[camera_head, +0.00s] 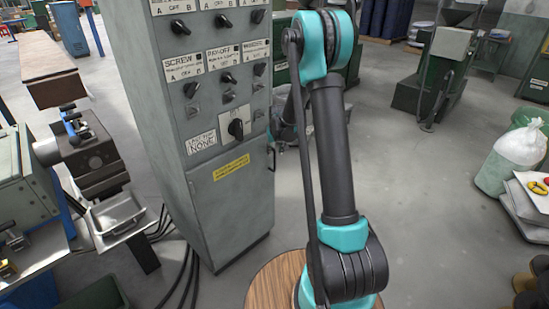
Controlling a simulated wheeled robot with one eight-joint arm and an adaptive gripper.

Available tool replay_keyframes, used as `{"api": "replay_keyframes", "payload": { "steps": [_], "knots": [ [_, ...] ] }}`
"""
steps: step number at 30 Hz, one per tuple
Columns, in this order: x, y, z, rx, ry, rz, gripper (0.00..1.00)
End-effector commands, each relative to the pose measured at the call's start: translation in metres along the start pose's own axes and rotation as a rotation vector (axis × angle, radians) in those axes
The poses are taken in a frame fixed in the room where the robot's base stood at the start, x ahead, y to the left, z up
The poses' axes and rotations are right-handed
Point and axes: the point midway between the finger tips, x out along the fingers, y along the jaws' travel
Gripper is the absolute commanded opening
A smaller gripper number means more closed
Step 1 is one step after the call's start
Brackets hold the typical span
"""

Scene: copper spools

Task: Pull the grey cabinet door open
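The grey cabinet (165,95) stands upright left of my arm, its upper front full of switches and labels. Its plain lower door (232,210) carries a yellow label and looks closed. A small dark handle (271,158) shows at the door's right edge. My arm rises in front of the cabinet's right side and bends away at the top. Its far end, with my gripper (283,131), shows only partly behind the upper link, close to the cabinet's right edge and above the handle. The fingers are hidden or too small to read, and I cannot tell whether they touch anything.
A machine with a metal chute (118,215) stands close on the left, with black cables (180,275) on the floor beside the cabinet. A green machine (437,80) stands behind. A white sack (513,160) and stacked trays (525,205) are at right. The floor between is clear.

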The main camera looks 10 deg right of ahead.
Motion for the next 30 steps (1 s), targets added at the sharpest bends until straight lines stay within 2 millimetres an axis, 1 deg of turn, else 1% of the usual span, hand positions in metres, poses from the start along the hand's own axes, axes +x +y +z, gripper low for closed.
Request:
{"api": "replay_keyframes", "payload": {
  "steps": [1, 3, 9, 15, 23, 24, 25, 30],
  "knots": [
    [0.009, 0.0, 0.0, 0.0, 0.0, 0.0, 0.33],
    [0.019, 0.0, 0.0, 0.0, 0.0, 0.0, 0.33],
    [0.043, 0.0, 0.0, 0.0, 0.0, 0.0, 0.33],
    [0.053, 0.0, 0.0, 0.0, 0.0, 0.0, 0.33],
    [0.054, 0.0, 0.0, 0.0, 0.0, 0.0, 0.33],
    [0.054, 0.0, 0.0, 0.0, 0.0, 0.0, 0.31],
    [0.054, 0.0, 0.0, 0.0, 0.0, 0.0, 0.28],
    [0.054, 0.0, 0.0, 0.0, 0.0, 0.0, 0.06]
  ]
}}
